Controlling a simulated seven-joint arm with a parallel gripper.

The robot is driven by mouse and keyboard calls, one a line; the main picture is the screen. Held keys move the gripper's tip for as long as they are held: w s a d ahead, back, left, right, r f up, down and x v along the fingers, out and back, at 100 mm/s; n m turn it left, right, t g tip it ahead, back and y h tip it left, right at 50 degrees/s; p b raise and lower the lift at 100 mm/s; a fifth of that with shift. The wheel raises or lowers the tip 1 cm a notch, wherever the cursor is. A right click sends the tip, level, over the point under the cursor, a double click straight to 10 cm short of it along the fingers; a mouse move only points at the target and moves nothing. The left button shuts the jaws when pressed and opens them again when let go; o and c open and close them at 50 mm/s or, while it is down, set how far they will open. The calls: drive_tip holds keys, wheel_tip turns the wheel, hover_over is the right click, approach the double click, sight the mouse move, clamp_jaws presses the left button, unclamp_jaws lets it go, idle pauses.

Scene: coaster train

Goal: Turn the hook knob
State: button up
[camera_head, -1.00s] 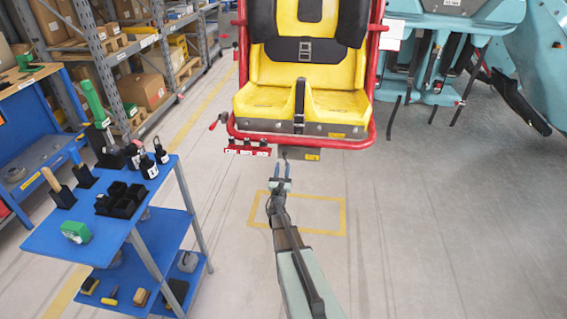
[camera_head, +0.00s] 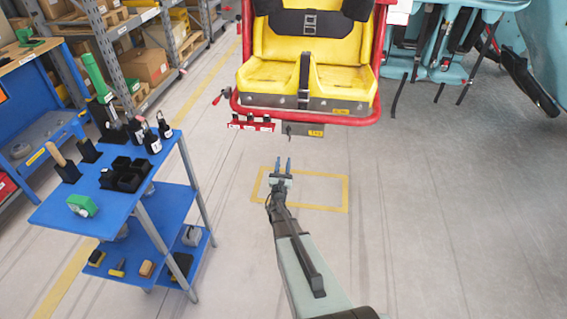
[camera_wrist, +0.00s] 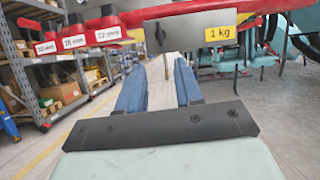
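The hook knob seems to be the small dark hook-like piece (camera_head: 289,130) under the front of the yellow ride seat (camera_head: 307,85). In the wrist view the dark piece (camera_wrist: 159,34) hangs at the left end of a grey plate (camera_wrist: 195,32) with a yellow "1 kg" label. My gripper (camera_head: 283,161) is below and in front of it, apart from it. In the wrist view its two blue fingers (camera_wrist: 160,75) are spread with a clear empty gap, and the dark piece shows above and beyond that gap.
A red rack (camera_head: 251,124) with black-handled items hangs left of the plate, under the seat's red bar (camera_head: 305,117). A blue cart (camera_head: 108,215) with tools stands at left. Shelving (camera_head: 110,45) is behind it. The floor around my gripper is clear, with a yellow outline (camera_head: 347,195).

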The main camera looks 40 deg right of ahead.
wheel_tip(320, 180, up, 15)
drive_tip(key=w+d+m+h, duration=0.1)
drive_tip(key=w+m+h, duration=0.1)
drive_tip(key=h, duration=0.1)
drive_tip(key=s+d+r+m+g+h, duration=0.2)
drive_tip(key=s+d+r+m+g, duration=0.1)
drive_tip(key=r+m+g, duration=0.25)
drive_tip(key=m+g+y, duration=0.1)
drive_tip(key=m+y, duration=1)
drive_tip(key=m, duration=1.8)
approach(288, 130)
drive_tip(key=x, duration=0.8)
drive_tip(key=shift+w+d+f, duration=0.15)
drive_tip(key=shift+w, duration=0.1)
